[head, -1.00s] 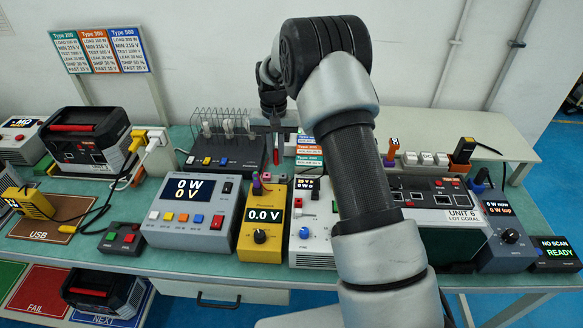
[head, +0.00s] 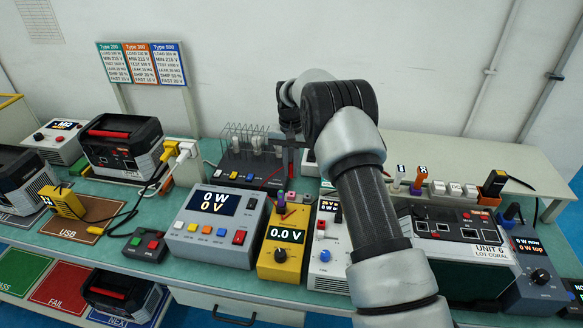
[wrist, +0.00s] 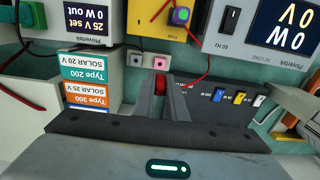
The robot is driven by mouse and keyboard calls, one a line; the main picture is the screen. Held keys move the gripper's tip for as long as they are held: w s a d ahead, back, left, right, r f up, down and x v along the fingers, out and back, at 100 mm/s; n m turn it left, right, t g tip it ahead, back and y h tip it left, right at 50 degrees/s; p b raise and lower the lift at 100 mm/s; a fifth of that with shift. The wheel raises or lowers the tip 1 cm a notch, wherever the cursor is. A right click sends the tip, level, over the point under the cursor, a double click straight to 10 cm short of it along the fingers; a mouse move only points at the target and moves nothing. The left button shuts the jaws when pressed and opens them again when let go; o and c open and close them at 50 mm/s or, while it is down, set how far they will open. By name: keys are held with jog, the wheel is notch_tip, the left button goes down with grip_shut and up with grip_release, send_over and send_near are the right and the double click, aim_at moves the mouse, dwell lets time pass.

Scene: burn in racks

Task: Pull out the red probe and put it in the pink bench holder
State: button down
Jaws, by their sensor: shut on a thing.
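The red probe (wrist: 160,84) is between my gripper's jaws in the wrist view; only a short red part shows, and its tip is hidden. My gripper (wrist: 166,88) is shut on it, over the bench behind the yellow meter. In the head view my gripper (head: 288,165) shows small, with the probe mostly hidden. I see no contact between probe and holder.
The yellow meter (head: 281,250) reads 0.0 V, with a purple-and-green plug on top. Thin red cables run around the gripper. Unit 6 (head: 462,240) stands right of my arm.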

aim_at(291, 177)
jog(key=shift+f+b, duration=1.4)
jog(key=shift+f, duration=1.2)
jog(key=shift+f+b, duration=1.15)
jog(key=shift+f, duration=0.15)
jog(key=c, duration=1.7)
grip_release()
